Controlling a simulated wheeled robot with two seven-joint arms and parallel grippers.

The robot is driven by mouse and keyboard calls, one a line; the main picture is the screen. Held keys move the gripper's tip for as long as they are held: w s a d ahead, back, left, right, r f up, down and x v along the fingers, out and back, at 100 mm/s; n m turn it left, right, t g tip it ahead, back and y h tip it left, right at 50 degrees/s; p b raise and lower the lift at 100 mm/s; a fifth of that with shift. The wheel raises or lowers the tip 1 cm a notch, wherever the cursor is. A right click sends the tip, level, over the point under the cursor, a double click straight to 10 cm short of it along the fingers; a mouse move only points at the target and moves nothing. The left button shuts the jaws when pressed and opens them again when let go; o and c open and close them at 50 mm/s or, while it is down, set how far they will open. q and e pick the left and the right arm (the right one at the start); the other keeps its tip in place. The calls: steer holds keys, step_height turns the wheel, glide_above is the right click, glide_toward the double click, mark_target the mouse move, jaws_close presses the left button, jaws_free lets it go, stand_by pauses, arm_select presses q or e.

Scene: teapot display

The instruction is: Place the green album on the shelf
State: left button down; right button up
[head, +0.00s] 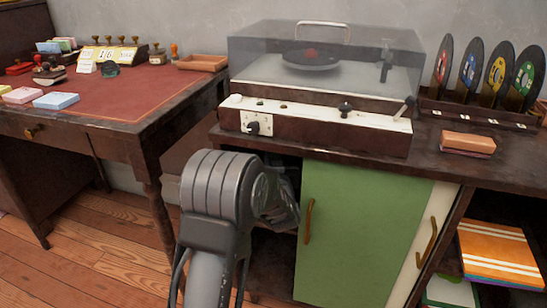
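A green item with a white edge (450,292), possibly the green album, lies low at the right, partly under an orange striped album (497,250) and cut by the frame's bottom. The cabinet's open shelf compartment (268,268) is dark inside, left of the green sliding door (362,235). My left arm rises from the bottom, left of centre. Its gripper (284,205) is at this opening, beside the door's left edge. Its fingers are mostly hidden by the wrist and shadow, so I cannot tell their opening or any hold. My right gripper is not in view.
A record player (317,125) with a clear lid stands on the cabinet. Several records stand in a rack (480,112) at the right, behind a small brown box (467,143). A red-topped desk (110,95) with stamps stands at the left. Wooden floor (100,240) is open below.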

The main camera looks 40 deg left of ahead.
arm_select(q)
steer(key=c, duration=1.1)
jaws_free()
steer(key=shift+s, duration=0.1)
steer(key=p+v, duration=0.2)
steer(key=v, duration=0.5)
steer(key=shift+s+d+p, duration=0.15)
steer(key=shift+p, duration=0.2)
